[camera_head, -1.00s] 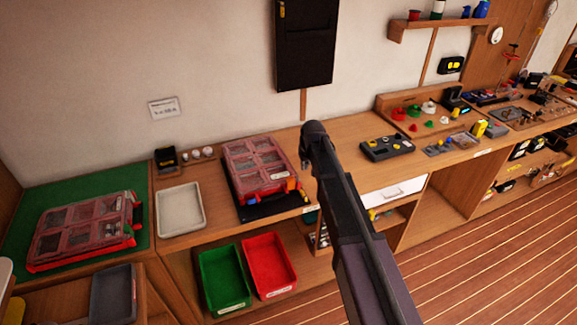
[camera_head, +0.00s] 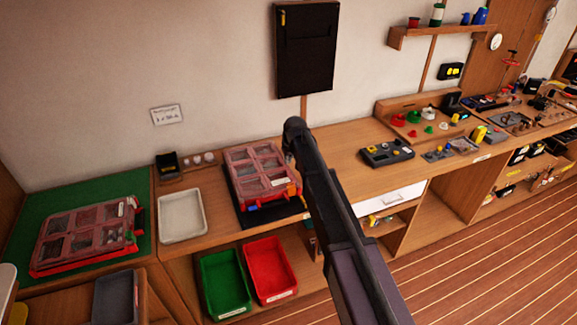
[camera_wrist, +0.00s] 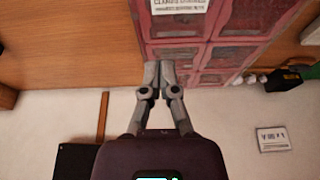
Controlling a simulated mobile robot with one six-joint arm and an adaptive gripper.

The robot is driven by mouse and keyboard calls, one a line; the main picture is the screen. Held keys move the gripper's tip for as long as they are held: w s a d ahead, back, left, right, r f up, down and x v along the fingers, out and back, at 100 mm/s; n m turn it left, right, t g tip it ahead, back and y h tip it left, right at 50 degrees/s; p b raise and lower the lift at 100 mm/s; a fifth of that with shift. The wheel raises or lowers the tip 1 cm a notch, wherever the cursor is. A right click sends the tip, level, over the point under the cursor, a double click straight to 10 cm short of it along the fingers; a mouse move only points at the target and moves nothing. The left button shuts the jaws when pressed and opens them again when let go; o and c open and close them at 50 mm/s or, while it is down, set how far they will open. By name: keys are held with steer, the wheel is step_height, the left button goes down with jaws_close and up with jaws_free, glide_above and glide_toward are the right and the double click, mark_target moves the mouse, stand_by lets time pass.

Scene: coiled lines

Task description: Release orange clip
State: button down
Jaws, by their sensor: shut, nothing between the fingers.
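A red organizer case (camera_head: 262,166) with a clear compartment lid lies shut on a black mat (camera_head: 252,217) on the bench. An orange-red patch (camera_head: 293,189) shows at its front right corner; it is too small to tell whether this is the orange clip or how it stands. My gripper (camera_head: 289,158) is at the right side of the case in the head view, partly hidden by my arm. In the wrist view, my gripper (camera_wrist: 162,64) is shut and empty, its tips overlapping the edge of the case lid (camera_wrist: 190,58). Contact cannot be told.
A white tray (camera_head: 161,218) stands left of the case. Another red case (camera_head: 62,262) lies on a green mat (camera_head: 30,205). Green (camera_head: 203,290) and red (camera_head: 250,262) bins sit below. A dark panel (camera_head: 306,50) hangs behind. Bench right of the arm has free room (camera_head: 345,145).

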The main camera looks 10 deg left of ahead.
mark_target(290, 182)
steer(key=shift+b+x, duration=4.6)
steer(key=shift+x, duration=0.4)
steer(key=shift+s+d+r, duration=0.1)
steer(key=shift+s+d, duration=0.45)
steer(key=shift+s, duration=0.3)
steer(key=shift+s+d+r, duration=0.15)
steer(key=shift+s+d, duration=0.4)
steer(key=shift+s, duration=0.3)
steer(key=shift+d, duration=0.3)
